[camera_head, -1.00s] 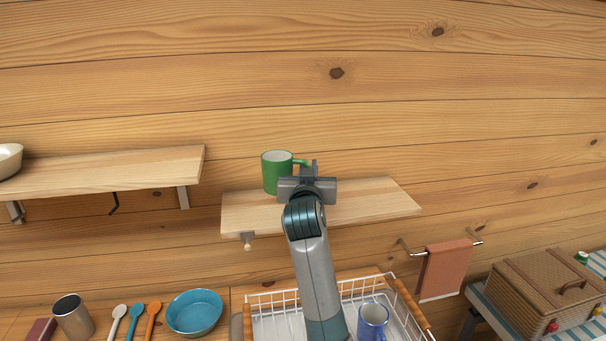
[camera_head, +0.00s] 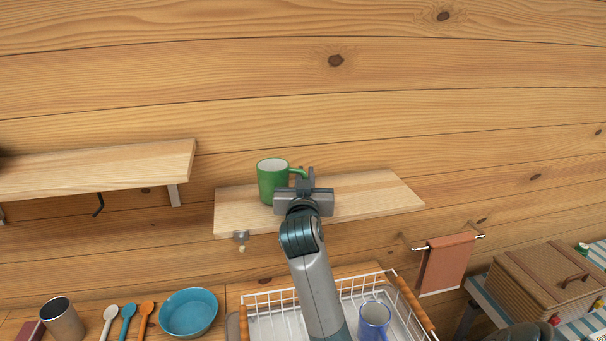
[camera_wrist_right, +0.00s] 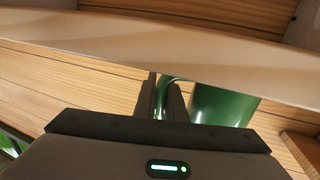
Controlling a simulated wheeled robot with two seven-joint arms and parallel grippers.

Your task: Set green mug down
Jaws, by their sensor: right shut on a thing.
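The green mug (camera_head: 270,182) is upright at the wooden shelf (camera_head: 380,196) on the wall, with its handle to the right. I cannot tell whether its base touches the shelf board. My right gripper (camera_head: 305,182) is shut on the mug's handle, its arm reaching up from below. In the right wrist view the green handle (camera_wrist_right: 168,92) sits between the two dark fingers, and the mug's body (camera_wrist_right: 222,104) shows beside them. My left gripper is not in view.
A white dish rack (camera_head: 262,312) with a blue mug (camera_head: 374,320) stands below. Another shelf (camera_head: 100,168) is at the left. A towel (camera_head: 446,262) hangs at the right. The shelf's right part is clear.

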